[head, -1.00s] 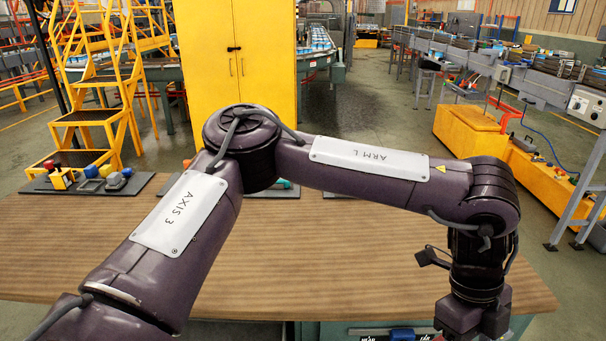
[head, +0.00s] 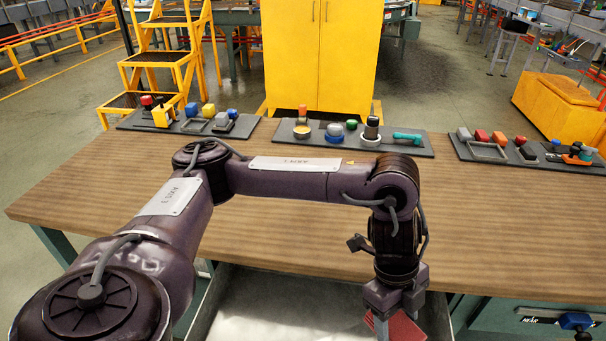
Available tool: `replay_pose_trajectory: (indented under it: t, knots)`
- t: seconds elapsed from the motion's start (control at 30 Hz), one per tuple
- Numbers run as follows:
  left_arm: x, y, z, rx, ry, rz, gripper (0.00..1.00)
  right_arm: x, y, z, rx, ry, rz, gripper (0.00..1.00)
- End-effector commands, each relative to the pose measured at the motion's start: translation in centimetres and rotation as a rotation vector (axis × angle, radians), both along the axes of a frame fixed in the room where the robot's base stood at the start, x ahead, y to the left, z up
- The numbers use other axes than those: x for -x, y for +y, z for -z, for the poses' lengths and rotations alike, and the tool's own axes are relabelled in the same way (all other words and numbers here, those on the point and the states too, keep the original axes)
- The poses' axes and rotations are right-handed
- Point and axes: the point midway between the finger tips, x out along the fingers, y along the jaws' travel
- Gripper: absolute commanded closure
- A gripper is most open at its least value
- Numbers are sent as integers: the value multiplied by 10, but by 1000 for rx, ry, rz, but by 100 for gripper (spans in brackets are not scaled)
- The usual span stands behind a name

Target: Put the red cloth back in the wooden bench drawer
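My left gripper (head: 396,306) points down at the bottom of the head view, just in front of the bench's front edge. It is shut on the red cloth (head: 402,328), which shows between and below its fingers and is cut off by the picture's edge. The wooden bench (head: 290,225) spans the view. Its drawer (head: 280,305) stands open below the front edge, with a pale grey inside that looks empty where it shows. The cloth is over the drawer's right part; its height above the floor of the drawer is unclear. My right gripper is out of view.
Dark mats with several tools and blocks lie along the bench's back: left (head: 190,122), middle (head: 350,137) and right (head: 525,150). A closed front with a blue clip (head: 576,321) is right of the drawer. The bench top's middle is clear apart from my arm above it.

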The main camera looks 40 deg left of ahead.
Motion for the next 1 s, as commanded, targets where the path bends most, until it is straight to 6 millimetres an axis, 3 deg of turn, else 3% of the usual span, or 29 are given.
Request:
replay_pose_trajectory:
  t: [0.23,0.33,0.73,0.9,1.0]
  knots:
    - [2,5,6,1,1,-9,67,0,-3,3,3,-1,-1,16]
    - [2,5,17,1,3,-9,67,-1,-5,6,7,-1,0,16]
    - [3,4,123,3,7,-11,67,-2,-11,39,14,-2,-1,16]
    - [2,4,152,0,3,-10,67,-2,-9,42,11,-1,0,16]
    - [1,4,159,0,0,-9,67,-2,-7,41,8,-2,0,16]
